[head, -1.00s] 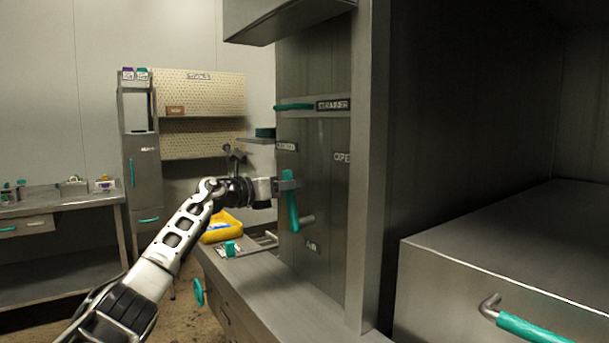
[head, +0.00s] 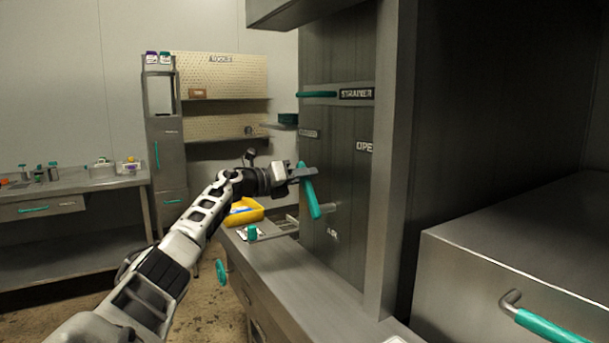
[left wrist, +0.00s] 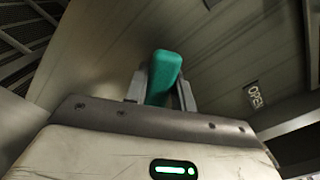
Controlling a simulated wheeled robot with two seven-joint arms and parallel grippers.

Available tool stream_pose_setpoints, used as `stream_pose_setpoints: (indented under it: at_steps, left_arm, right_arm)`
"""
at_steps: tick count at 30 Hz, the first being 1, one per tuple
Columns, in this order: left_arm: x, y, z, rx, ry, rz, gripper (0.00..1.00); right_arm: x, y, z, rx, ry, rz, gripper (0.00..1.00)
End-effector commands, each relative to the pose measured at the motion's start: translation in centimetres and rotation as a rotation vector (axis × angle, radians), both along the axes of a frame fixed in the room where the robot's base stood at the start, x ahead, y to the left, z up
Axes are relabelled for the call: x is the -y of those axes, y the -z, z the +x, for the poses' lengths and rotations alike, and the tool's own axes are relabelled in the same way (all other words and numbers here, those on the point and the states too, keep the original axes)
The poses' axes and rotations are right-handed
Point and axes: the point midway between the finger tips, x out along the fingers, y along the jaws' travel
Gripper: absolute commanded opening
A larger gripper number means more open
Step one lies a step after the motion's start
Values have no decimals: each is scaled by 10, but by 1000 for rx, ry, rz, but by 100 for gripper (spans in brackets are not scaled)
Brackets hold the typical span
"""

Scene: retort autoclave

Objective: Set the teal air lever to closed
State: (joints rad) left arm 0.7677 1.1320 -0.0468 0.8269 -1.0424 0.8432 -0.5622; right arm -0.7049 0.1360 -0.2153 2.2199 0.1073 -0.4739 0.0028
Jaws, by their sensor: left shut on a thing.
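The teal air lever (head: 311,198) is on the grey panel, above the AIR label (head: 332,234). It leans with its upper end to the left, toward the CLOSED label (head: 309,133); the OPEN label (head: 364,146) is up to its right. My left gripper (head: 304,173) is shut on the lever's upper end. In the left wrist view the teal lever (left wrist: 163,76) stands between the two fingers, and the OPEN label (left wrist: 255,94) is to the right. My right gripper is not in view.
A teal STRAINER handle (head: 316,94) is above on the panel. A counter (head: 300,290) runs below, with a yellow bin (head: 243,211) at its far end. A large steel box with a teal handle (head: 545,328) stands at the right.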

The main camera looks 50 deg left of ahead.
Motion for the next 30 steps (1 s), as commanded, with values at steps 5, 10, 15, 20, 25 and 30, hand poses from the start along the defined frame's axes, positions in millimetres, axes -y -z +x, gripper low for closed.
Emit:
stream_pose_setpoints:
  at_steps: [5, 10, 15, 20, 25, 30]
  left_arm:
    - [0, 3, 0, -7, 0, -8, 0]
    - [0, 3, 0, -5, 1, -7, 47]
    - [0, 2, 0, -3, 0, -5, 47]
    - [-1, 3, -4, -3, -2, -3, 47]
    - [-4, 6, -20, -7, -3, 0, 47]
    - [-7, 8, -40, -8, -3, -1, 47]
  right_arm:
    - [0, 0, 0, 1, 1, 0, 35]
    - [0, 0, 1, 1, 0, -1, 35]
    - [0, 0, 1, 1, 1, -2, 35]
    - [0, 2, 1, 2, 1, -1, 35]
    - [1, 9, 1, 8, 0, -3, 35]
    - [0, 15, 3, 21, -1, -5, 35]
